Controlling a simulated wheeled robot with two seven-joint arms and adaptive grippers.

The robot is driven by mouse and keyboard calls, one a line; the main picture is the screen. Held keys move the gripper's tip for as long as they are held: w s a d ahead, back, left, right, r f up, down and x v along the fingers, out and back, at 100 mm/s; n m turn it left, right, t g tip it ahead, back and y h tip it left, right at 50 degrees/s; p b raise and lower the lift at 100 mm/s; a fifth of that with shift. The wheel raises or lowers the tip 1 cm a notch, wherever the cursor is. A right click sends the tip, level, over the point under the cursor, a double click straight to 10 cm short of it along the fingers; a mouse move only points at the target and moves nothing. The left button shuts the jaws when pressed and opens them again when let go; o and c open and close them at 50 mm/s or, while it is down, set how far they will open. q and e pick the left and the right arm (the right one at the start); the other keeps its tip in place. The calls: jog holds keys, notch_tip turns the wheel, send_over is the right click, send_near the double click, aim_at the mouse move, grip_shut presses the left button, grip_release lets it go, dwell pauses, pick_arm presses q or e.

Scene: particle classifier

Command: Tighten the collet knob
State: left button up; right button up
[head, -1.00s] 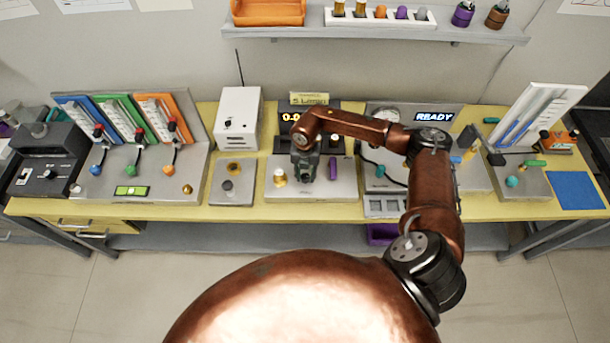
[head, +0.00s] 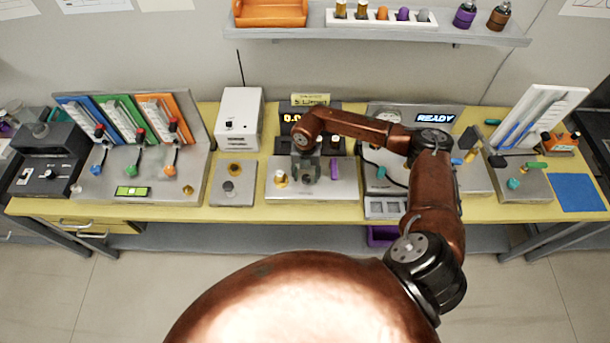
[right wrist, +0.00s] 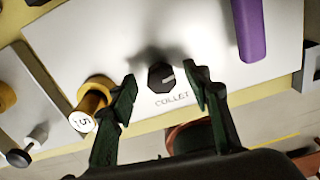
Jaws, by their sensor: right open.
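The collet knob (right wrist: 160,76) is a small black faceted knob with a white line, above the printed word COLLET on a pale panel (right wrist: 125,40). In the head view the knob (head: 308,180) is a dark spot low on the panel (head: 348,188). My right gripper (right wrist: 162,93) is open, with one green-black finger on each side of the knob in the wrist picture. Gaps show between fingers and knob. In the head view my right gripper (head: 306,168) hangs just above the knob. My left gripper is not in view.
A brass piece marked 5 (right wrist: 88,108) stands close to the left finger. A white box (head: 238,115) and a READY display (head: 435,118) stand at the back of the bench. Shelf (head: 380,33) above.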

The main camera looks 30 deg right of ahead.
aim_at(306, 177)
notch_tip(306, 177, up, 12)
dwell(0.4)
